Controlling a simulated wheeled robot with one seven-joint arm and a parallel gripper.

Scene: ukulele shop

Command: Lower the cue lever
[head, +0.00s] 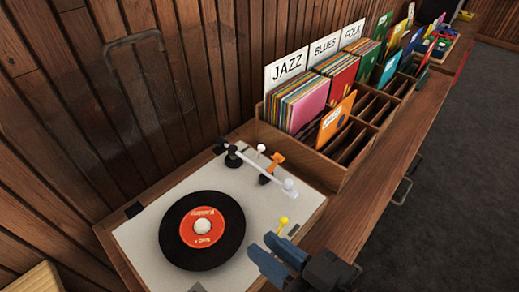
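A turntable with a pale grey deck (150,239) holds a black record (173,237) with a red label. The tonearm (245,164) runs from a dark pivot to a white head at the deck's right side, off the record. Near it are a small upright white-tipped lever (261,149), an orange piece (272,166) and a yellow-tipped knob (283,221). I cannot tell for sure which is the cue lever; the white-tipped one stands raised by the pivot. My gripper (261,244), with blue fingers slightly apart and empty, is at the deck's front right, below the yellow knob.
A wooden record bin (335,172) with JAZZ, BLUES and FOLK dividers stands just behind and right of the turntable. A plank wall (90,110) rises close at the left. The counter (375,185) runs on to the right, with open floor (470,160) beyond.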

